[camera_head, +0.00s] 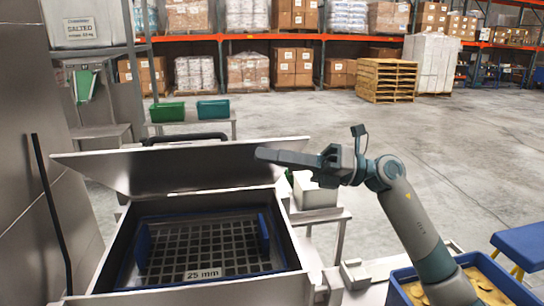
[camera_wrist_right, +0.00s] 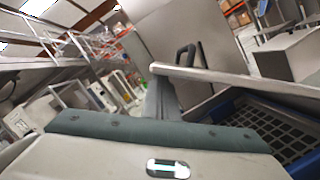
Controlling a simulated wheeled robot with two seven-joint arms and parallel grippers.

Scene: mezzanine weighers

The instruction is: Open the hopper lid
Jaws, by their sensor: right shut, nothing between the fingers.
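The steel hopper (camera_head: 295,245) stands open in front of me. Its lid (camera_head: 165,172) is hinged along the far edge and stands raised, leaning back, with its inner face toward me. A dark handle (camera_head: 185,138) shows behind the lid's top edge. My right gripper (camera_head: 262,154) is shut and empty, its fingers pointing left across the lid's upper right corner; I cannot tell whether they touch it. In the right wrist view, the lid (camera_wrist_right: 235,84) appears nearly edge-on beyond the fingers (camera_wrist_right: 162,97), with the handle (camera_wrist_right: 186,54) above. My left gripper is not in view.
Inside the hopper lies a dark grid (camera_head: 205,245) labelled 25 mm, with blue side pieces. A blue crate (camera_head: 400,286) of yellowish contents stands at lower right, below my right arm. Green (camera_head: 167,112) and teal bins (camera_head: 213,110) stand behind. Open floor lies at right.

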